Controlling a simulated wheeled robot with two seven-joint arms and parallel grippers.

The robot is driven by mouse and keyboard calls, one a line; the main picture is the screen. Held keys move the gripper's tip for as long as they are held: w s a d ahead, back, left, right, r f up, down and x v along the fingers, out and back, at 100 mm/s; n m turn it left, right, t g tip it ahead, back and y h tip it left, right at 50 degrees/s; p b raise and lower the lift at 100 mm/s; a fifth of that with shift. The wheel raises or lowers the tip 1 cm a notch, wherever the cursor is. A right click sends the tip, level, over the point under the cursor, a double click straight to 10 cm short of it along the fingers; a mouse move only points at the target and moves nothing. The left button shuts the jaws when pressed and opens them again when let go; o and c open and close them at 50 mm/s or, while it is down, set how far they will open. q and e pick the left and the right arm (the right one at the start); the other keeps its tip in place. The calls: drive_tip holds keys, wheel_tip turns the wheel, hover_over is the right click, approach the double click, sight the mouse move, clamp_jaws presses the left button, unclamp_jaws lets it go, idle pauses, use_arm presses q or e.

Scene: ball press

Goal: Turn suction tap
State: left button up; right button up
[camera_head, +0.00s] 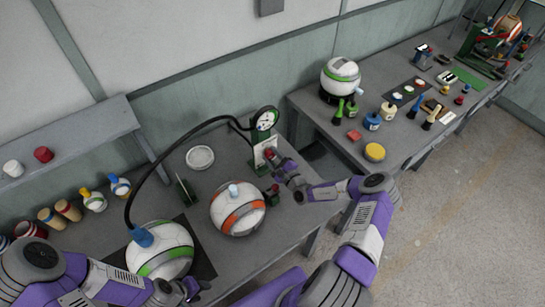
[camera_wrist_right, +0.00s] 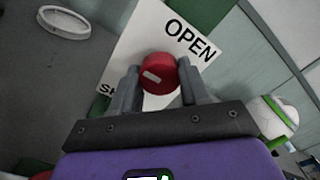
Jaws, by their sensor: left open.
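The suction tap's red knob (camera_wrist_right: 158,74) stands in front of a white card (camera_wrist_right: 150,40) marked OPEN, with a second word partly hidden at its lower left. In the head view the knob (camera_head: 270,153) is at the post carrying a round gauge (camera_head: 265,119). My right gripper (camera_head: 275,160) is at the knob. In the right wrist view its fingers (camera_wrist_right: 160,85) lie against both sides of the knob, shut on it. My left gripper (camera_head: 188,290) is open and empty, beside the green-striped ball (camera_head: 160,250) at the lower left.
An orange-striped ball (camera_head: 238,209) sits on the bench left of my right gripper. A black hose (camera_head: 150,180) arches from the green-striped ball's blue cap to the gauge. A white ring (camera_head: 200,157) lies behind. A second bench (camera_head: 400,80) at right holds another ball and small parts.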

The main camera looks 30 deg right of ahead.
drive_tip(key=c, duration=0.4)
drive_tip(key=shift+o, duration=0.2)
use_arm(q)
drive_tip(key=shift+r, duration=0.1)
use_arm(e)
drive_tip(key=m+p, duration=0.1)
drive_tip(key=m, duration=0.2)
drive_tip(key=shift+m+p, duration=0.3)
drive_tip(key=m, duration=0.3)
drive_tip(key=shift+p, duration=0.35)
drive_tip(key=m, duration=0.6)
use_arm(q)
drive_tip(key=shift+r, duration=0.85)
use_arm(e)
drive_tip(key=m, duration=0.5)
drive_tip(key=shift+m, duration=0.3)
drive_tip(key=o, duration=1.1)
drive_tip(key=shift+c, duration=0.2)
